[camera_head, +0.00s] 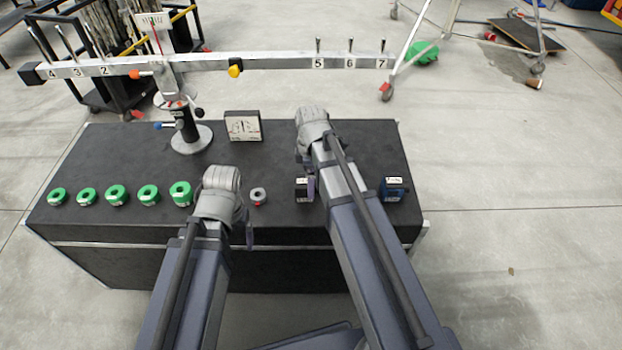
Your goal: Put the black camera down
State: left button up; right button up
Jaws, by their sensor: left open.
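My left gripper (222,180) is over the front middle of the black bench top and is open. It is seen from behind, and its fingertips are mostly hidden. My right gripper (311,118) reaches farther back; its fingers are hidden behind its own wrist. A small dark box-like item (301,195) with a pale top label stands just left of my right forearm. A similar dark blue-black item (394,190) stands right of that forearm. I cannot tell which of these, if either, is the black camera. No camera shows in either gripper.
The black bench (90,218) carries a row of several green rings (116,194), a small grey ring (258,196) and a cream-faced box (243,126). A balance beam (270,60) with numbered pegs spans the back on a post (188,130). The bench's right back is clear.

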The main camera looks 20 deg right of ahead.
notch_tip(320, 180, up, 8)
jog(key=p, duration=0.7)
jog(key=shift+r, duration=0.2)
jog(key=shift+f, duration=0.2)
notch_tip(320, 180, down, 12)
jog(key=b, duration=1.2)
jog(key=shift+r, duration=0.15)
jog(key=shift+f+b, duration=0.4)
notch_tip(320, 180, up, 11)
jog(key=p, duration=1.1)
jog(key=shift+r, duration=0.1)
jog(key=shift+w, duration=0.1)
dwell(0.6)
